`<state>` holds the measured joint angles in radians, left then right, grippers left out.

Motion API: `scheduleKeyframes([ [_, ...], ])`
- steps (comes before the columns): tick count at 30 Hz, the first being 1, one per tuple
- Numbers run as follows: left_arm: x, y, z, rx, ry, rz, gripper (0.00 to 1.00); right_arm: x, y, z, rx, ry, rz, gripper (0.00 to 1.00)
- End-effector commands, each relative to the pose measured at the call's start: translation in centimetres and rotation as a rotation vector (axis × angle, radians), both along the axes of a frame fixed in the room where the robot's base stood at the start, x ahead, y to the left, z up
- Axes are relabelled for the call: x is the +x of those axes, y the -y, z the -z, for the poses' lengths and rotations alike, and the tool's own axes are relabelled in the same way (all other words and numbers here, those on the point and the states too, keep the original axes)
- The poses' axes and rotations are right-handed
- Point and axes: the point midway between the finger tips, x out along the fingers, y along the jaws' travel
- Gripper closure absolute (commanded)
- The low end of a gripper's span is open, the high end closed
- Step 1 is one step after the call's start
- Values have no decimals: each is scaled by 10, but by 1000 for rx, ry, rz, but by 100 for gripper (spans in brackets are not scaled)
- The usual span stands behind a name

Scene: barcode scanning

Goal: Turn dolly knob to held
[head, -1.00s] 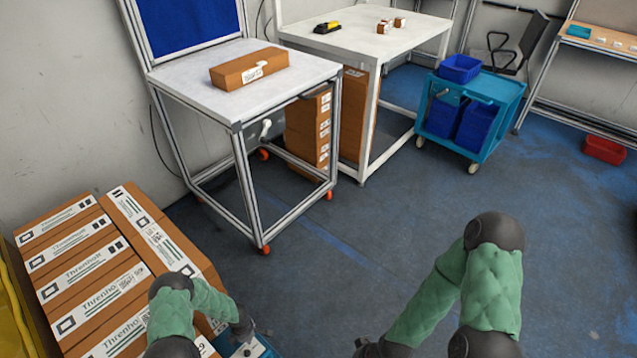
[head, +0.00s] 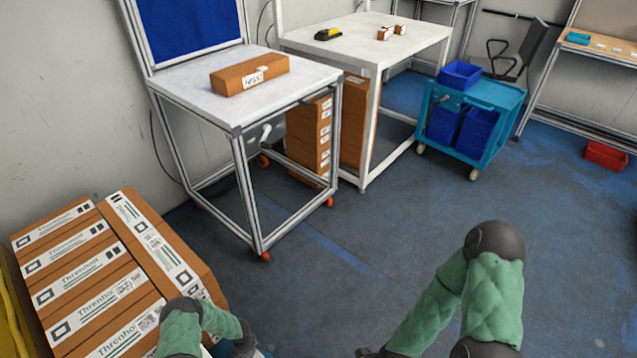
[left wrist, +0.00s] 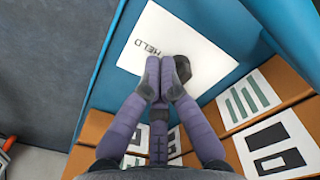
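In the left wrist view, the dolly's blue panel (left wrist: 112,60) carries a white plate (left wrist: 195,50) printed HELD. A black knob (left wrist: 182,68) sits on the plate near the lettering, partly hidden by my fingers. My left gripper (left wrist: 158,68) has its fingertips close together against or just beside the knob's left side; a grip around it is not visible. In the head view, the left arm reaches down beside the stacked cartons, its gripper mostly below the frame. My right gripper (head: 368,353) is barely visible at the bottom edge, and its finger state is unclear.
Long brown cartons (head: 90,290) lie at the lower left. A white-topped table (head: 190,88) bears a brown box (head: 250,74). A second table (head: 400,40) and a blue cart (head: 490,95) stand behind. The middle floor (head: 370,240) is clear.

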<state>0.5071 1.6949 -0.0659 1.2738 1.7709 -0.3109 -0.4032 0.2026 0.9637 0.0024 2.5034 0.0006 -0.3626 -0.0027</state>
Motion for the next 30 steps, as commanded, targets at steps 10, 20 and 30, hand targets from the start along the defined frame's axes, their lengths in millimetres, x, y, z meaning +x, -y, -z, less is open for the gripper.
scheduleKeyframes([
  [10, 0, 0, 0, 0, 0, 0, 100, 0, 0, 0, 0, 0, 0, 51],
  [20, -2, -3, -1, 0, 1, 0, 100, 0, 0, 0, 0, 0, 0, 51],
  [30, -5, -5, 0, 0, 1, 1, 100, 0, 0, 0, 0, 0, 0, 51],
])
